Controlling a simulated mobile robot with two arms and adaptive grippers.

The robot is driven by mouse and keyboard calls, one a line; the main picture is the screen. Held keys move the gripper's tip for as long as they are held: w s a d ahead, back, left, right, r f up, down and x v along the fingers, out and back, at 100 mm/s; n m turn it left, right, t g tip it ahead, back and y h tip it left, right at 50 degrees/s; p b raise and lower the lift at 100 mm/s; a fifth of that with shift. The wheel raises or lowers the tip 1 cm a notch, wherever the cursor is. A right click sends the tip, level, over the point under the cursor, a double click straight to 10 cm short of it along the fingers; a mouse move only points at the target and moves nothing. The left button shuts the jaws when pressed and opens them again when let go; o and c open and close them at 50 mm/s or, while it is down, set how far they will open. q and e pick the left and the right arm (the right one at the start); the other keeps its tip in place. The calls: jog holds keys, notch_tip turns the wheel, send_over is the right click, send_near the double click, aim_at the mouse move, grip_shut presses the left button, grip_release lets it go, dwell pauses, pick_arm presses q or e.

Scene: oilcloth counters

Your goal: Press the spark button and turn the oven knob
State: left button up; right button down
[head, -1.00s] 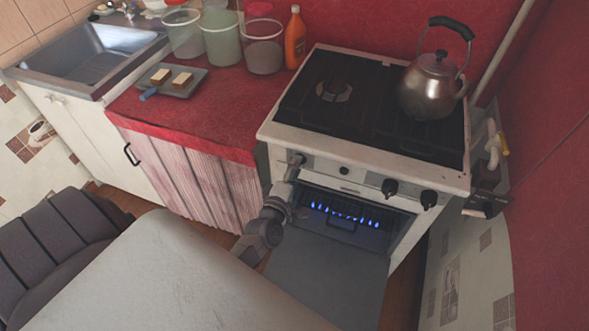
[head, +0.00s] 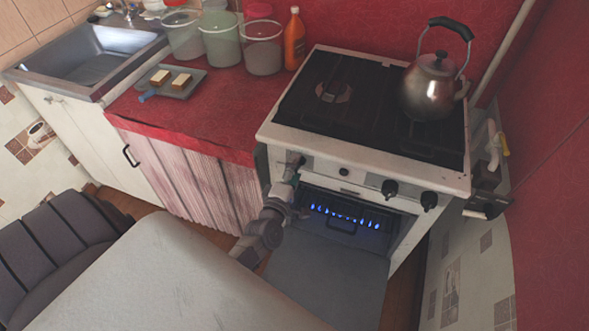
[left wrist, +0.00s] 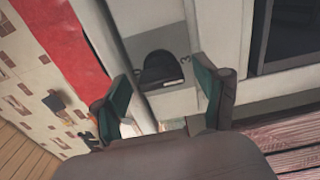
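The white stove (head: 365,166) stands at the back, with its front panel facing me. My left gripper (head: 296,162) is at the left end of this panel. In the left wrist view, my left gripper (left wrist: 163,98) is open, with one finger on each side of a black knob (left wrist: 160,68); the fingers look apart from it. In the head view my gripper hides that knob. A small round dark button (head: 344,171) sits right of the gripper on the panel. Blue flames (head: 345,213) burn in a row inside the open oven. My right gripper is not in view.
The oven door (head: 330,280) is lowered in front of the stove. Two more black knobs (head: 390,188) are on the panel's right. A metal kettle (head: 430,88) stands on the stove top. A red-covered counter (head: 205,120) and a sink (head: 85,62) are to the left.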

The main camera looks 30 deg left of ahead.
pick_arm(q)
jog(key=v, duration=1.2)
dwell(0.3)
